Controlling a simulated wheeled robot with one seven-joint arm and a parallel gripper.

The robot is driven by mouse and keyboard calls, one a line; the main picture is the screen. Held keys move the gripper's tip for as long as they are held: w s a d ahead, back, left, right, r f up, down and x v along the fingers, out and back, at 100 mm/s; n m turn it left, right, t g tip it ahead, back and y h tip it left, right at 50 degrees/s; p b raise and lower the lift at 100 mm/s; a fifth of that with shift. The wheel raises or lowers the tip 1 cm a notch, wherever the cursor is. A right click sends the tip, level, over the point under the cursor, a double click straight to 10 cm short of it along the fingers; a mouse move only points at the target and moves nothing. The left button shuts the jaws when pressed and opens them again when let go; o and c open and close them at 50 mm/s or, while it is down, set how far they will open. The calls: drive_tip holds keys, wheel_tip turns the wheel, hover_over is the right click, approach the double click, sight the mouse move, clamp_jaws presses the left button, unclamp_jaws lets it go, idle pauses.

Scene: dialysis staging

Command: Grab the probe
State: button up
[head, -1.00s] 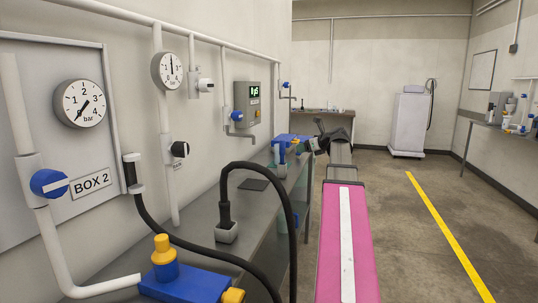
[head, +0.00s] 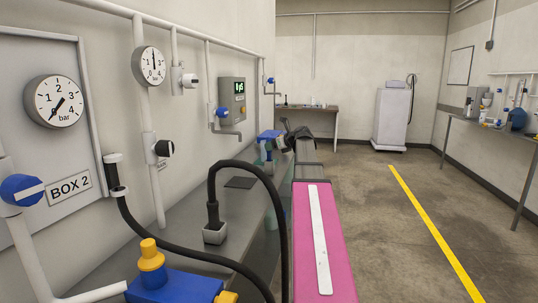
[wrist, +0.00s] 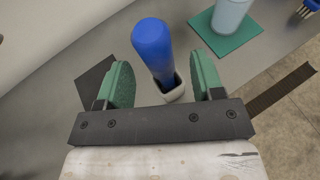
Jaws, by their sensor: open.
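A blue rounded handle, which looks like the probe (wrist: 152,47), stands in a small pale holder (wrist: 175,92) in the wrist view. My gripper (wrist: 165,85) is open, with its green-padded fingers on either side of the handle and holder in the picture. I see no contact, and the depth between them is hard to judge. In the head view my gripper (head: 291,132) is small and dark at the far end of my pink arm, over the bench. The probe cannot be made out clearly there.
The grey bench (head: 185,245) runs along the left wall. A pale cylinder (wrist: 231,14) stands on a green mat (wrist: 205,32) near the handle. The floor at right is clear.

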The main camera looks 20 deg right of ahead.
drive_tip(key=x, duration=0.2)
drive_tip(key=shift+w+a+f, duration=0.1)
drive_tip(key=shift+w+a, duration=0.05)
drive_tip(key=shift+w, duration=0.2)
drive_tip(key=c, duration=1)
